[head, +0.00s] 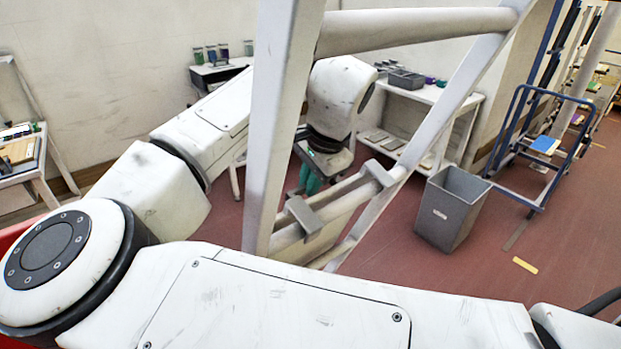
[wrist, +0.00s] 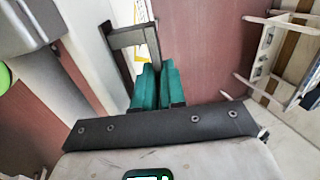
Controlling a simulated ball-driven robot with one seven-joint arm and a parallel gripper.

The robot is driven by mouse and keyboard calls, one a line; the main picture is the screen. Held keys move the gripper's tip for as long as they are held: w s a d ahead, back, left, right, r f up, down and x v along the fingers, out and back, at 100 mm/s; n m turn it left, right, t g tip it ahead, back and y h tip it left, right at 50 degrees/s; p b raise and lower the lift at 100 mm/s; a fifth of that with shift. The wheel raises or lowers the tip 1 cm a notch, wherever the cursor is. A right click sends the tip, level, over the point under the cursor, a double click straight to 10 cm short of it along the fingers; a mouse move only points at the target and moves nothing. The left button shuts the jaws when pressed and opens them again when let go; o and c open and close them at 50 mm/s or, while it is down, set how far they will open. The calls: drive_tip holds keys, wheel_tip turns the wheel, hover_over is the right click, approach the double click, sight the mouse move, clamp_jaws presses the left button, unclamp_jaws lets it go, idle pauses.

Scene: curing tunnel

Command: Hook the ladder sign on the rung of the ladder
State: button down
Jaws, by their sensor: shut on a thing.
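The white ladder (head: 272,120) stands close in the head view, with a thick upper rung and a lower rung (head: 345,196). The ladder sign (head: 303,214) shows by its two grey hooks at the lower rung, one near each rail. The hooks appear to lie over the rung; I cannot tell whether they rest on it. A pale panel shows below the rung. My gripper (head: 312,180) is behind the ladder, its teal fingers partly hidden. In the wrist view my gripper (wrist: 157,68) is shut on the sign's edge, beside a grey hook (wrist: 130,36).
A grey bin (head: 450,208) stands on the red floor right of the ladder. A white shelf unit (head: 465,108) with trays is behind, and a blue trolley (head: 540,150) is at the right. A table (head: 25,160) is at the left. Floor between bin and trolley is clear.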

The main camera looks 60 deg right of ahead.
drive_tip(key=shift+w+f, duration=0.1)
drive_tip(key=c, duration=1.1)
unclamp_jaws()
drive_tip(key=b+v, duration=0.1)
drive_tip(key=v, duration=1)
drive_tip(key=shift+d, duration=0.1)
drive_tip(key=shift+w+f, duration=0.1)
